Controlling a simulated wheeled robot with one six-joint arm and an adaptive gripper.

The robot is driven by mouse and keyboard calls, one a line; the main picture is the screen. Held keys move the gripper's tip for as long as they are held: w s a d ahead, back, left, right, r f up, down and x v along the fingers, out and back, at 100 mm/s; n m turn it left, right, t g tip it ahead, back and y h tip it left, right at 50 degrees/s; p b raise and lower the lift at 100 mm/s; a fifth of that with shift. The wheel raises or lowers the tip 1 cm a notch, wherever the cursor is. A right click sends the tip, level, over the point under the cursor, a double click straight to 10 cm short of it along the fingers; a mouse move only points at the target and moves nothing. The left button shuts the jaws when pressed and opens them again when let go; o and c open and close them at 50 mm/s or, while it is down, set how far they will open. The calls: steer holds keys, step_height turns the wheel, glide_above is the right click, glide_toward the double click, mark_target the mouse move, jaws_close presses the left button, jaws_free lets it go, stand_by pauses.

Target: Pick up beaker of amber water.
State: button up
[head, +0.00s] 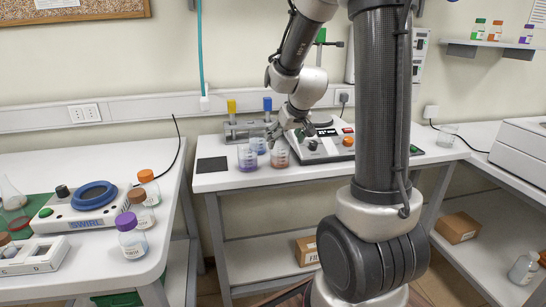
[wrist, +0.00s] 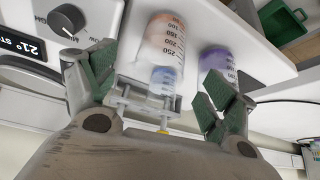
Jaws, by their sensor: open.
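The beaker of amber water (head: 280,153) stands on the middle white table, near its front edge. In the wrist view the amber beaker (wrist: 163,42) shows beyond and between my finger pads. My gripper (head: 287,131) is open, just above and behind the amber beaker in the head view. In the wrist view my gripper (wrist: 158,66) has its two green-padded fingers spread wide, with nothing gripped. A beaker of purple liquid (head: 247,158) stands to the left of the amber one. A blue-liquid beaker (head: 259,144) stands behind them and shows between the fingers in the wrist view (wrist: 164,78).
A control box with knobs (head: 325,143) sits right of the beakers. A grey metal fixture with yellow and blue tops (head: 245,130) stands behind them. A dark square pad (head: 211,165) lies left. The left table holds a swirl mixer (head: 85,207) and capped bottles.

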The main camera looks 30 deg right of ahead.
mark_target(280, 153)
steer(key=x, duration=0.6)
steer(key=shift+w, duration=0.15)
steer(key=c, duration=1.3)
